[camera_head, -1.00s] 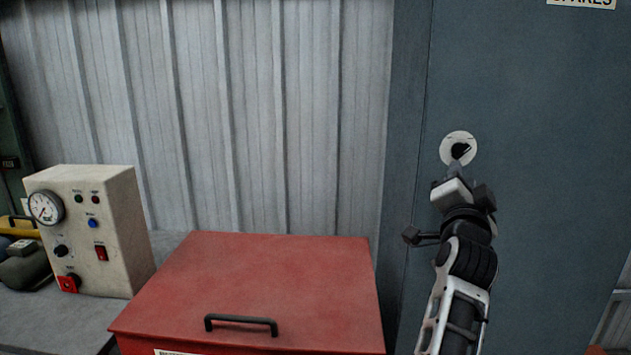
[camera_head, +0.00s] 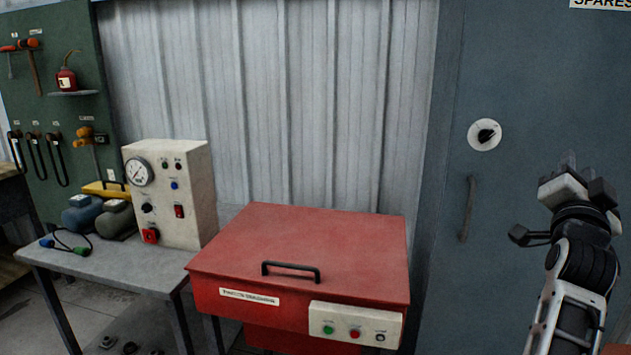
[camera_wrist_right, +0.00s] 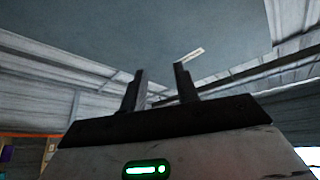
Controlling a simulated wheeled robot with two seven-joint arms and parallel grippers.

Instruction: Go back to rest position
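My right gripper (camera_head: 568,162) is raised at the right of the head view, in front of the grey-blue cabinet door (camera_head: 540,70). It stands to the right of the round white dial (camera_head: 484,135) with its black knob, apart from it. In the right wrist view my right gripper (camera_wrist_right: 160,82) has its two dark fingers apart, with nothing between them. Behind them are the ceiling and corrugated walls. My left gripper is in neither view.
A red lidded machine (camera_head: 300,250) with a black handle stands in the middle. A grey table (camera_head: 110,262) at left carries a beige gauge box (camera_head: 195,200) and two motor-like units. A green tool board (camera_head: 60,110) is behind. The cabinet has a vertical handle (camera_head: 467,208).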

